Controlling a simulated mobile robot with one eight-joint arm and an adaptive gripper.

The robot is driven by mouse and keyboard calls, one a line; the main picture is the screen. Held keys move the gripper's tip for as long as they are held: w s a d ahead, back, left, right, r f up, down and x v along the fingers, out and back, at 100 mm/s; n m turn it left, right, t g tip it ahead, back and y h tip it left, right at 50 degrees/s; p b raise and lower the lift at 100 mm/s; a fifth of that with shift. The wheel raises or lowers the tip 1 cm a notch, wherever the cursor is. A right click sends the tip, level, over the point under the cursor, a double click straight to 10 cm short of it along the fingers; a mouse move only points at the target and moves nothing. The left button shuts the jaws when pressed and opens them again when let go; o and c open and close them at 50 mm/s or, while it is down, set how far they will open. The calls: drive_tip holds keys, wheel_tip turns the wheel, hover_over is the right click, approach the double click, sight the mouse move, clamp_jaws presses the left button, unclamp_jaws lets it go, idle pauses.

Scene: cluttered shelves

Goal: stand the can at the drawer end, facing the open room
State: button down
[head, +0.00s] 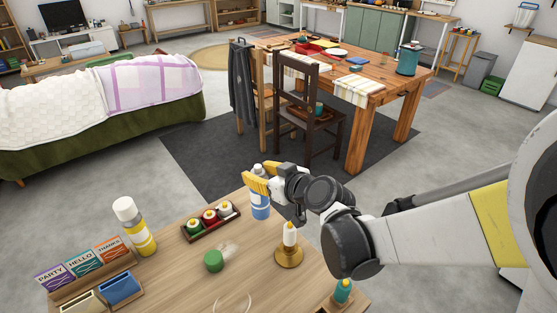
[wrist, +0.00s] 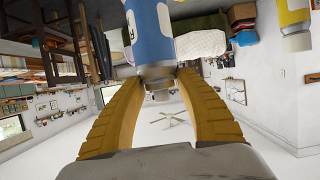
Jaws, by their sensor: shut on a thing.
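The blue can (head: 260,208) with a white top is upright at the far edge of the wooden worktop (head: 180,270). My gripper (head: 256,179) is shut on its upper part, with yellow fingers on both sides. In the wrist view the can (wrist: 149,35) appears upside down between the fingertips (wrist: 160,77), its nozzle end toward me. I cannot tell whether its base touches the worktop. A yellow can (head: 139,235) with a white cap stands farther left; it also shows in the wrist view (wrist: 290,15). No drawer is identifiable on the worktop.
Card holders (head: 92,276) fill the left end. Open floor lies beyond the edge.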

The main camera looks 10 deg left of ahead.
drive_tip(key=shift+w+d+f, duration=0.25)
drive_tip(key=shift+d+f, duration=0.2)
drive_tip(key=shift+d, duration=0.05)
wheel_tip(320, 180, down, 4)
drive_tip(key=shift+r+b, duration=0.1)
drive_tip(key=shift+b, duration=1.15)
drive_tip(key=c, duration=0.8)
unclamp_jaws()
drive_tip(key=shift+c, duration=0.2)
